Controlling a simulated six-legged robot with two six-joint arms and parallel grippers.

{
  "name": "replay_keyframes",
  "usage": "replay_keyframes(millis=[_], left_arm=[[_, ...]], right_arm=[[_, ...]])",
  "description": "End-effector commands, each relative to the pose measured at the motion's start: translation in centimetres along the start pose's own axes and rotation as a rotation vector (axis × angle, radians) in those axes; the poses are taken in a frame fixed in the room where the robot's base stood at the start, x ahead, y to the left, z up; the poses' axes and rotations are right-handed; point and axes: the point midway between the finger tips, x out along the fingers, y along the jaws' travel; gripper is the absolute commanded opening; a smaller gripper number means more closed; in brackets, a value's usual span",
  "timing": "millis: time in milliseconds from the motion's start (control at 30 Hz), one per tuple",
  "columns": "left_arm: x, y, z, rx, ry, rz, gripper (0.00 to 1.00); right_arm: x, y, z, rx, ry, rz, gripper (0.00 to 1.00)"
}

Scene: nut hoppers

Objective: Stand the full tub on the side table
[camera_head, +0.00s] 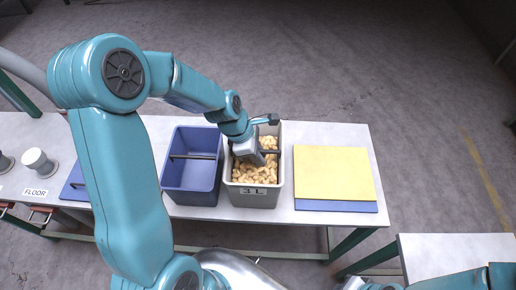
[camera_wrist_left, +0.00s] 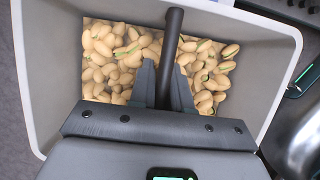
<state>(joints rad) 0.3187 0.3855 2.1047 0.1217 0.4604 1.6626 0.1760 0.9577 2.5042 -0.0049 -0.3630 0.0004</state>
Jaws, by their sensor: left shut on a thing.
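A grey tub (camera_head: 255,197) marked "3 L" holds many pale nuts (camera_head: 253,174). It is upright at the middle of the white bench, and I cannot tell whether its base touches the bench. In the left wrist view the nuts (camera_wrist_left: 105,50) look like pistachios under a dark handle bar (camera_wrist_left: 172,45). My left gripper (camera_head: 270,152) reaches down into the tub's opening and is shut on this bar. Its fingers (camera_wrist_left: 162,85) show either side of the bar. A white side table (camera_head: 455,248) stands at lower right. My right arm crosses its front; its gripper is unclear.
An empty blue tub (camera_head: 192,195) with a dark bar stands close left of the grey tub. A yellow sheet (camera_head: 334,172) lies on a blue mat (camera_head: 335,206) to the right. A "FLOOR" label (camera_head: 35,191) and white knob (camera_head: 38,160) are far left. A floor gap separates bench and side table.

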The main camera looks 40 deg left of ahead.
Motion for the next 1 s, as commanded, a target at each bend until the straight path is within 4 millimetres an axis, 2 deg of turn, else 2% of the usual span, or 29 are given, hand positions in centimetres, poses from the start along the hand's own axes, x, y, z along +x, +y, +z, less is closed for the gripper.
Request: replay_keyframes(millis=[333, 367, 400, 433, 767, 867, 1000], left_arm=[[0.1, 0.1, -0.1, 0.000, 0.000, 0.004, 0.00], [0.3, 0.0, -0.2, 0.000, 0.001, -0.001, 0.24], [0.3, 0.0, -0.1, 0.000, 0.001, -0.001, 0.37], [0.3, 0.0, -0.1, 0.000, 0.001, -0.001, 0.43], [-0.1, 0.0, -0.1, -0.001, 0.001, 0.001, 0.43], [-1.3, 0.1, 0.0, -0.001, 0.000, 0.004, 0.43], [-4.5, 0.1, -0.1, 0.000, 0.000, 0.007, 0.43]], right_arm=[[0.1, 0.0, 0.0, 0.000, 0.000, 0.000, 0.00], [0.1, 0.0, 0.0, 0.000, 0.000, 0.000, 0.00], [0.1, 0.0, 0.0, 0.000, 0.000, 0.000, 0.00], [0.1, 0.0, 0.0, 0.000, 0.000, 0.000, 0.00], [0.0, 0.0, 0.0, 0.000, 0.000, 0.000, 0.00], [0.0, 0.0, 0.0, 0.000, 0.000, 0.000, 0.00], [0.0, 0.0, 0.0, 0.000, 0.000, 0.000, 0.00]])
